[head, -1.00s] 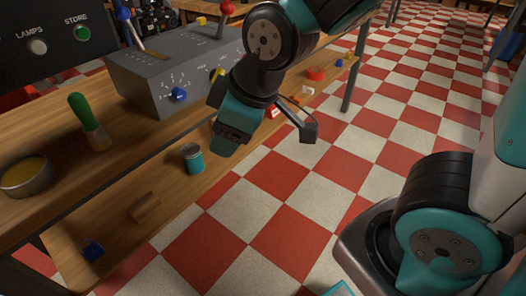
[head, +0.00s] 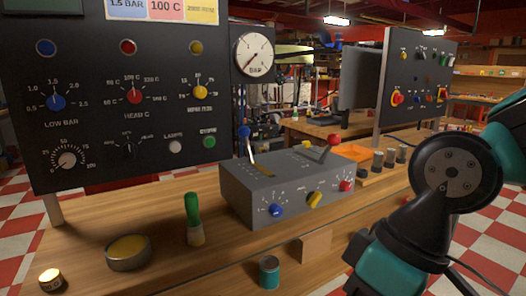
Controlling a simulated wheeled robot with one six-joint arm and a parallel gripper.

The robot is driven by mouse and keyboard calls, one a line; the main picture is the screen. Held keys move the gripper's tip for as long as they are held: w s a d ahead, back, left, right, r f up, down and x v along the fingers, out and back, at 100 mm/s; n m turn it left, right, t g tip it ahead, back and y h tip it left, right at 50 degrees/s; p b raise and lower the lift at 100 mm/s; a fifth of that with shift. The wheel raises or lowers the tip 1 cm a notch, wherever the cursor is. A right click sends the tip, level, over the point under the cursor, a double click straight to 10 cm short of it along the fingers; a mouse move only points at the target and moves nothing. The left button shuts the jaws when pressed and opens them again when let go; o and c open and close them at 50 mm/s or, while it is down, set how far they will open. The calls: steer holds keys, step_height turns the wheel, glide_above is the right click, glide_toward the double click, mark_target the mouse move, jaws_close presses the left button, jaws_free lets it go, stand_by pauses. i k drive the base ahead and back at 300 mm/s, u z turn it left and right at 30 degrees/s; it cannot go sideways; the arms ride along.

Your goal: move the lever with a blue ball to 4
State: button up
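The lever with a blue ball (head: 243,131) rises from the top of the grey control box (head: 250,187), near its left end. Its thin stem stands almost upright beside a pale strip on the box top, whose markings are too small to read. A second lever with a red ball (head: 333,139) leans near the right end. My gripper (head: 366,262) is low at the right, in front of and apart from the box. Its fingertips are not clear, so I cannot tell whether it is open or shut. Nothing of mine touches the blue-ball lever.
A black panel (head: 130,80) with knobs and lamps stands at the left. A green-handled brush (head: 193,215), a bowl (head: 129,250) and a small tin (head: 51,280) stand on the wooden bench. A teal can (head: 269,272) and a wooden block (head: 314,244) are in front of the box.

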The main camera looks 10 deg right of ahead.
mark_target(244, 132)
steer(key=u, duration=1.95)
steer(key=i, duration=1.15)
steer(key=z, duration=2.35)
